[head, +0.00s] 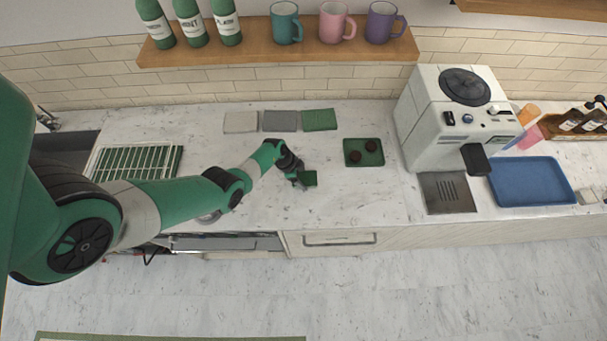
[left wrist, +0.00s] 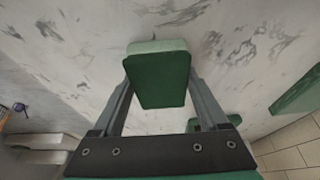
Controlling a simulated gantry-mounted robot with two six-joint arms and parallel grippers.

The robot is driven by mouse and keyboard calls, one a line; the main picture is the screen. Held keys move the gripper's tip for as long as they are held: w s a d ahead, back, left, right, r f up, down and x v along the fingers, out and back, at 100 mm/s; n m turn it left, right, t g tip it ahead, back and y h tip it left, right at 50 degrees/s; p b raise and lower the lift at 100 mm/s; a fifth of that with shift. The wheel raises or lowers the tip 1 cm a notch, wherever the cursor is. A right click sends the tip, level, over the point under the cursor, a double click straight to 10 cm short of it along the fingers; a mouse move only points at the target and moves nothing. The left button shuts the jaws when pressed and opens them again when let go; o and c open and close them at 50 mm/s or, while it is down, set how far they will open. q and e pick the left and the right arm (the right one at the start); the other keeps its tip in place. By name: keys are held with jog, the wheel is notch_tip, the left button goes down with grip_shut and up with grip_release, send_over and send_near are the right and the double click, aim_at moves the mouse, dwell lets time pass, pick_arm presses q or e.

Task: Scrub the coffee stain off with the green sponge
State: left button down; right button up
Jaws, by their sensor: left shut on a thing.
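The green sponge (head: 308,178) is a small dark-green block above the marble counter, near its front part. My left gripper (head: 297,180) is shut on it. In the left wrist view the sponge (left wrist: 158,78) sits between the two fingertips, with a lighter green edge at its far end. Whether it touches the counter is not clear. I cannot make out a distinct coffee stain; the marble shows only grey veins, and any mark under the sponge is hidden. My right gripper is in neither view.
Two grey cloths and a green cloth (head: 319,120) lie at the back. Beyond stand the coffee machine (head: 427,125) and blue tray (head: 508,200). A rack (head: 112,164) lies left. Counter around the sponge is clear.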

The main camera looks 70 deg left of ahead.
pick_arm(q)
jog(key=r+p, duration=0.2)
jog(key=r, duration=0.1)
jog(key=shift+w+a+r+p, duration=0.1)
jog(key=shift+w+r+p, duration=0.15)
jog(key=shift+w+p, duration=0.15)
notch_tip(320, 180, up, 5)
jog(key=p, duration=0.5)
jog(key=shift+s+f, duration=0.1)
